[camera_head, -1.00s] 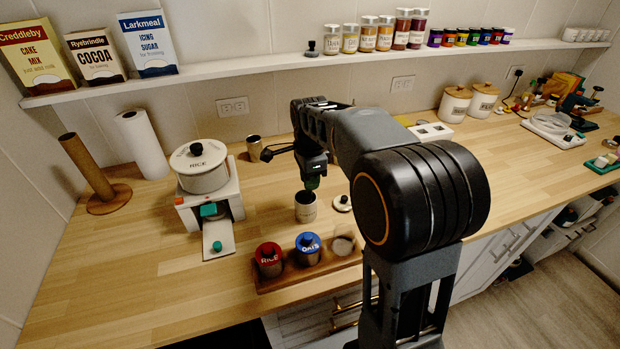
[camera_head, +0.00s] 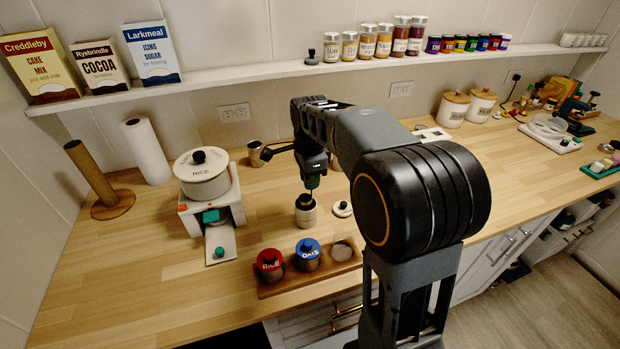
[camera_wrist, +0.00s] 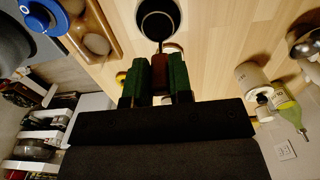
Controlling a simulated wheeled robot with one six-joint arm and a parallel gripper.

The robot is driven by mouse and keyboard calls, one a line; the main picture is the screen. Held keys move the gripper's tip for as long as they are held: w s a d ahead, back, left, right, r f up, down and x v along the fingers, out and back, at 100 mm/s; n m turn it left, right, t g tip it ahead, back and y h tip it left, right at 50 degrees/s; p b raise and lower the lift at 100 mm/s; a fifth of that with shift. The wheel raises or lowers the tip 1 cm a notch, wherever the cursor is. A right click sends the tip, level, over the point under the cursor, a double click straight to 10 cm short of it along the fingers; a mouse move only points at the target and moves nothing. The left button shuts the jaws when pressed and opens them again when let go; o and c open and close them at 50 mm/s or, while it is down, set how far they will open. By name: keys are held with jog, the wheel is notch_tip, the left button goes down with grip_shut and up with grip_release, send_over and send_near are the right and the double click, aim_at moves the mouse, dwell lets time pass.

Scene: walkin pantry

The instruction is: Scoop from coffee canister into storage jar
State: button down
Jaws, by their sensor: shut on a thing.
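The coffee canister (camera_head: 306,217) is a light open cylinder with a dark mouth on the counter. In the wrist view its round rim (camera_wrist: 140,31) surrounds a dark inside. My gripper (camera_head: 312,182) is above it, its green fingers (camera_wrist: 158,90) shut on the brown handle of the scoop (camera_wrist: 160,70). A thin stem runs down toward the canister mouth; whether the dark shape there is the scoop's bowl or coffee I cannot tell. The clear open storage jar (camera_head: 342,248) stands in the wooden tray (camera_head: 285,287), front right of the canister.
Red-lidded (camera_head: 270,265) and blue-lidded (camera_head: 308,254) jars share the tray. A round pale lid (camera_head: 342,208) lies right of the canister. A rice dispenser (camera_head: 205,185) stands left, a metal cup (camera_head: 256,153) behind. The front left counter is clear.

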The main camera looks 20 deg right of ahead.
jog(key=shift+r+p, duration=1.5)
jog(key=shift+r, duration=0.5)
jog(key=shift+f, duration=0.1)
